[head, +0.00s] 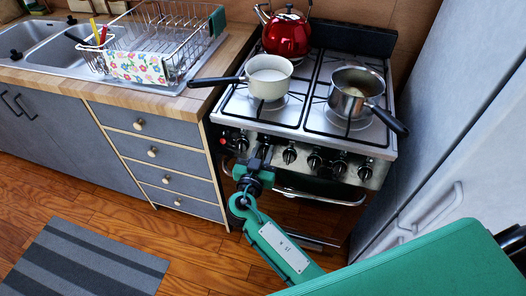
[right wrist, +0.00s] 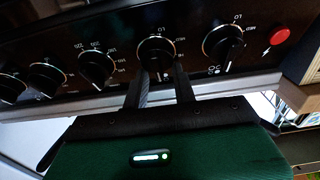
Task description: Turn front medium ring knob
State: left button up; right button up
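The stove's front panel (head: 379,178) carries a row of black round knobs with white markings. In the right wrist view, one knob (right wrist: 155,50) lies just beyond the fingertips of my right gripper (right wrist: 162,72). It is second from the red button. The two fingers are apart, one on each side of its lower part; I cannot tell whether they touch it. In the head view my right gripper (head: 260,160) is at the left part of the panel and hides that knob. I cannot tell from labels which knob is the medium ring's. My left gripper is not in view.
A cream pot (head: 268,86), a steel pan (head: 357,92) and a red kettle (head: 287,36) stand on the stove; the pan handle juts over the front edge. An oven handle (head: 320,198) runs below the panel. Drawers (head: 150,150) are left, a grey fridge (head: 440,130) right.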

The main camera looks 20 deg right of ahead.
jog(key=shift+f, duration=0.1)
jog(key=shift+c, duration=1)
jog(key=shift+f, duration=0.1)
